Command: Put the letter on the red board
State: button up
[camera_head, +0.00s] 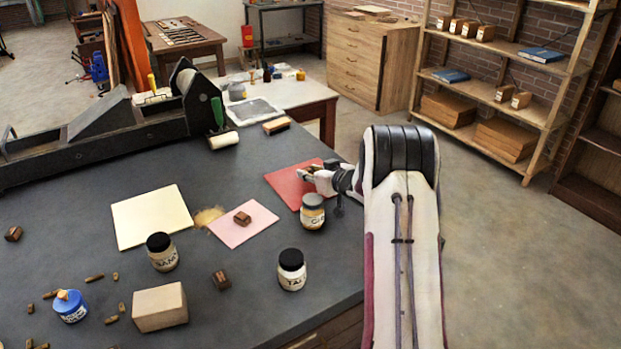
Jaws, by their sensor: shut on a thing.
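The red board (283,184) lies flat on the dark table near its right edge. My gripper (308,173) is over the red board's right part, shut on a small brown block, which I take for the letter (314,168). The fingers hide most of the block, and I cannot tell whether it touches the board. Similar brown letter blocks lie elsewhere: one on the pink board (258,222), one on the bare table (221,279) and one at the far left (14,233).
A jar (312,212) stands just in front of the red board. Two more dark-lidded jars (162,252) (291,270), a cream board (135,222), a tan box (160,308) and a blue jar (71,308) are nearer. A long dark press (130,128) fills the back left.

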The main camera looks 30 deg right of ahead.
jog(key=shift+f, duration=1)
jog(key=shift+f, duration=0.1)
jog(key=o, duration=0.8)
jog(key=shift+s+r, duration=0.25)
jog(key=shift+s, duration=0.05)
jog(key=shift+v, duration=5.65)
